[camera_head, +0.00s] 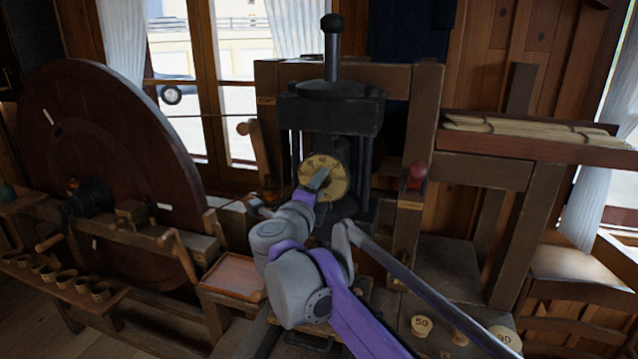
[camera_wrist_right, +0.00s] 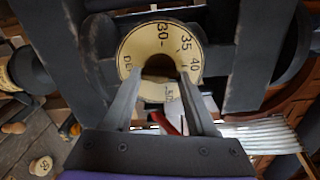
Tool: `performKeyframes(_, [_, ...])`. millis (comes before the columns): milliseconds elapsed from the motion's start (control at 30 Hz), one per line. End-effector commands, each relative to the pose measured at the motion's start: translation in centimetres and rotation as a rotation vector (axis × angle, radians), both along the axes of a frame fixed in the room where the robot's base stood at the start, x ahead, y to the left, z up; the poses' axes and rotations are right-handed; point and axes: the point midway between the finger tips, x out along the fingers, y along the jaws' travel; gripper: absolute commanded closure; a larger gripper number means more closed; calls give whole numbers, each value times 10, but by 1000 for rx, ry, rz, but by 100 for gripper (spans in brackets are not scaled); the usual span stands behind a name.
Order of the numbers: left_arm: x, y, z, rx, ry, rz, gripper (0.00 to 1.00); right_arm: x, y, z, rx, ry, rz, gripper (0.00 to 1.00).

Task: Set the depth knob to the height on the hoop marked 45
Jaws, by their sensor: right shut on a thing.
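The round cream depth dial (camera_head: 341,180) is on the front of the dark press, with numbers around its face. In the right wrist view the dial (camera_wrist_right: 140,48) shows 30, 35 and 40 along its edge and part of the word DEPTH. The dark depth knob (camera_wrist_right: 159,66) is at its centre, between my fingers. My right gripper (camera_head: 319,180) reaches up to the dial and is shut on the knob; its fingers (camera_wrist_right: 161,76) hide the lower dial. I cannot make out where the knob points. My left gripper is not in view.
The black press (camera_head: 330,112) stands in a wooden frame. A large dark wheel (camera_head: 105,150) is at left. Pale blocks marked 50 (camera_head: 421,326) and apparently 90 (camera_head: 505,339) stand at lower right. A shelf (camera_head: 530,152) holds pale strips.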

Motion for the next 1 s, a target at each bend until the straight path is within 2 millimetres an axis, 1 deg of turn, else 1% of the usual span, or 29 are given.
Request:
performKeyframes(33, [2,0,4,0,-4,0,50,0,0,2,41,-14,0,98])
performKeyframes(200, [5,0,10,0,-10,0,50,0,0,1,181,-61,1,98])
performKeyframes(500, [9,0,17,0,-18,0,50,0,1,0,369,-121,0,98])
performKeyframes(700, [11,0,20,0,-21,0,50,0,1,-1,437,-142,0,98])
performKeyframes(1000, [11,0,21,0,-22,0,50,0,1,-2,467,-151,-1,98])
